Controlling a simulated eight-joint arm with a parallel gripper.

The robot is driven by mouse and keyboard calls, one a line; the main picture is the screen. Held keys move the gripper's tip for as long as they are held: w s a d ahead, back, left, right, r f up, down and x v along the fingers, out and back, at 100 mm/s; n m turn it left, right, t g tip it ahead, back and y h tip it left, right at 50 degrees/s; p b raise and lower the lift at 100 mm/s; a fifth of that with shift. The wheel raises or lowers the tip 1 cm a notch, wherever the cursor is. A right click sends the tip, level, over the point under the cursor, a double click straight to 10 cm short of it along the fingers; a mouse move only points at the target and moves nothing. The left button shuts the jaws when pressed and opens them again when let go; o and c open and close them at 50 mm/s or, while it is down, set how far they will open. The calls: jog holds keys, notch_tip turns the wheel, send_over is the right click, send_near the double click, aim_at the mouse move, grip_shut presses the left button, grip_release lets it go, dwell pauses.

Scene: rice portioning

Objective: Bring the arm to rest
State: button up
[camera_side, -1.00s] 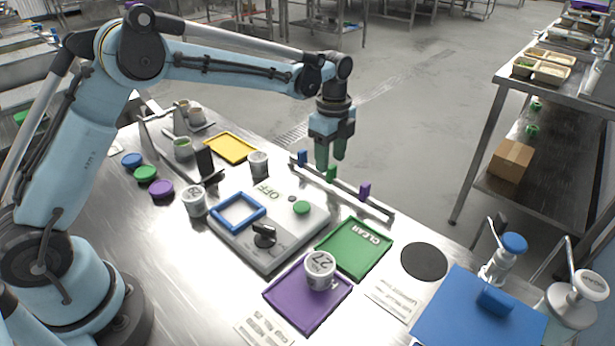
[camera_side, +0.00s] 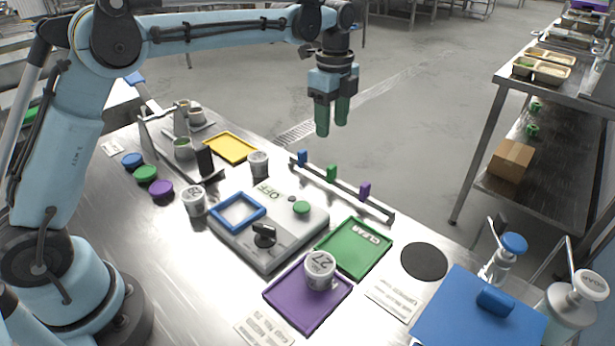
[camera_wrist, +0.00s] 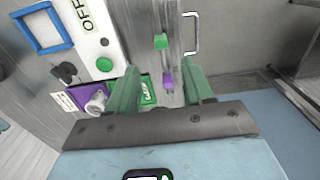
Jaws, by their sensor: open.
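My gripper (camera_side: 332,118) hangs in the air above the far edge of the steel table, its green fingers pointing down. The fingers are apart with nothing between them. Below it, a rail (camera_side: 345,187) carries blue (camera_side: 302,157), green (camera_side: 331,173) and purple (camera_side: 365,191) tabs. In the wrist view my gripper's green fingers (camera_wrist: 160,82) frame the purple tab (camera_wrist: 168,80) far below, with the green tab (camera_wrist: 160,41) beyond it. My arm is raised and reaches over the table.
The grey device (camera_side: 270,245) with a blue frame (camera_side: 238,211) stands mid-table. A white cup (camera_side: 320,270) stands on the purple tray (camera_side: 305,312), beside the green tray (camera_side: 372,252). A blue board (camera_side: 450,320) and bottles are at right. Air around my gripper is clear.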

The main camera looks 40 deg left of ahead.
jog(key=s+a+r+n+t, duration=0.1)
jog(key=s+r+n+t, duration=0.1)
jog(key=s+n, duration=0.35)
jog(key=s+a+r+n+t, duration=0.2)
jog(key=s+r+n, duration=0.15)
jog(key=s, duration=0.25)
jog(key=s+f+n+t, duration=0.3)
jog(key=s+f+n, duration=0.3)
jog(key=s+n, duration=0.2)
jog(key=shift+s+a+f+n, duration=0.25)
jog(key=shift+s+a+n, duration=0.15)
jog(key=shift+s, duration=0.85)
